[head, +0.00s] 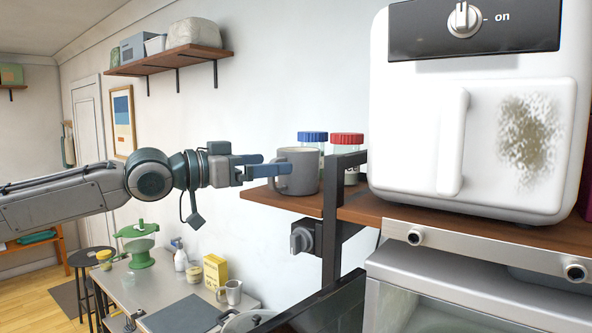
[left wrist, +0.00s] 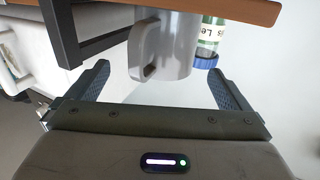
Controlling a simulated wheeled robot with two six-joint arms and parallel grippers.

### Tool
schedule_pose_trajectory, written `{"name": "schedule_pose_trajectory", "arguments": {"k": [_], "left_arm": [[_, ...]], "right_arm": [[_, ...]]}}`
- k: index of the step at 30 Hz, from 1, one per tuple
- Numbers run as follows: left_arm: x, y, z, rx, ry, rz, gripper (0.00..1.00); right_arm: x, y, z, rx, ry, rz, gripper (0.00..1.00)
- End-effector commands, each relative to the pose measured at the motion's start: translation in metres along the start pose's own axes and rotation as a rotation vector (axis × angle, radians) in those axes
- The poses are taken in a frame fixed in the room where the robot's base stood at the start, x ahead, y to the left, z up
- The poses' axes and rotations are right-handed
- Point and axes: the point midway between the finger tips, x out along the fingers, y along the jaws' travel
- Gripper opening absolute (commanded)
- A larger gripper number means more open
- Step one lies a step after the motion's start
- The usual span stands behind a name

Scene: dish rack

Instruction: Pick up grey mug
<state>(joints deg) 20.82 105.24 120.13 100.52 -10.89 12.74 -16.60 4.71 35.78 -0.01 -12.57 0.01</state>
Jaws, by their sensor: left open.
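The grey mug (head: 299,171) stands upright on the left end of a wooden shelf (head: 352,208), its handle toward the left. My left gripper (head: 262,166) reaches in from the left at mug height, with its fingers at the handle side. In the left wrist view the mug (left wrist: 172,47) appears upside down, with its handle (left wrist: 143,60) between and ahead of the two spread fingers (left wrist: 158,88). The gripper is open and holds nothing. Whether a finger touches the mug cannot be told. My right gripper is not in view.
A blue-lidded jar (head: 312,137) and a red-lidded jar (head: 347,141) stand right behind the mug. A black metal bracket (head: 331,220) rises just right of it. A large white appliance (head: 470,110) fills the shelf's right. A lower counter (head: 150,285) holds kitchen items.

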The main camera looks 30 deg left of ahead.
Motion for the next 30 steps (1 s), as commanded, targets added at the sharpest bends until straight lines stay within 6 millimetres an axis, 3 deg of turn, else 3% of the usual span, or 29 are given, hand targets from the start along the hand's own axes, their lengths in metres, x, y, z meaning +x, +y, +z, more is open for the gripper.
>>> {"name": "schedule_pose_trajectory", "arguments": {"k": [8,30], "left_arm": [[0.016,-0.004,-0.001,0.003,-0.006,-0.003,1.00],[0.050,-0.007,0.002,0.002,-0.002,-0.001,1.00]], "right_arm": [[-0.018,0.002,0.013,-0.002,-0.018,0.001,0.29],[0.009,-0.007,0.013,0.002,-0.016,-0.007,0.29]]}}
